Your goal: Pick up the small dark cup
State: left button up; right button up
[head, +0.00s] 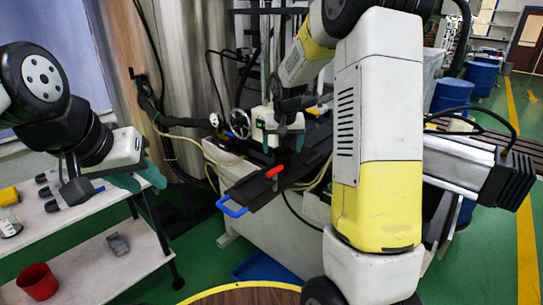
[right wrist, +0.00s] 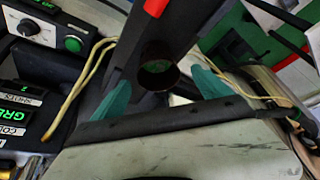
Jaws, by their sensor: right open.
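The small dark cup (right wrist: 158,78) shows in the right wrist view as a dark brown round shape between my right gripper's two teal fingers. My right gripper (right wrist: 162,93) is open, with a finger on either side of the cup and a visible gap to each. In the head view my right gripper (head: 278,137) is over the dark machine arm at the centre, and I cannot make out the cup there.
A dark bar with a red handle (head: 275,171) and a blue handle (head: 232,209) juts out below my right gripper. A red cup (head: 37,281) and a grey block (head: 117,244) sit on the white table's lower shelf. A control box (right wrist: 45,35) and yellowish cables (right wrist: 82,82) are close by.

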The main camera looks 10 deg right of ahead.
jog(key=x, duration=0.7)
jog(key=shift+s+d+f, duration=0.1)
jog(key=c, duration=1.5)
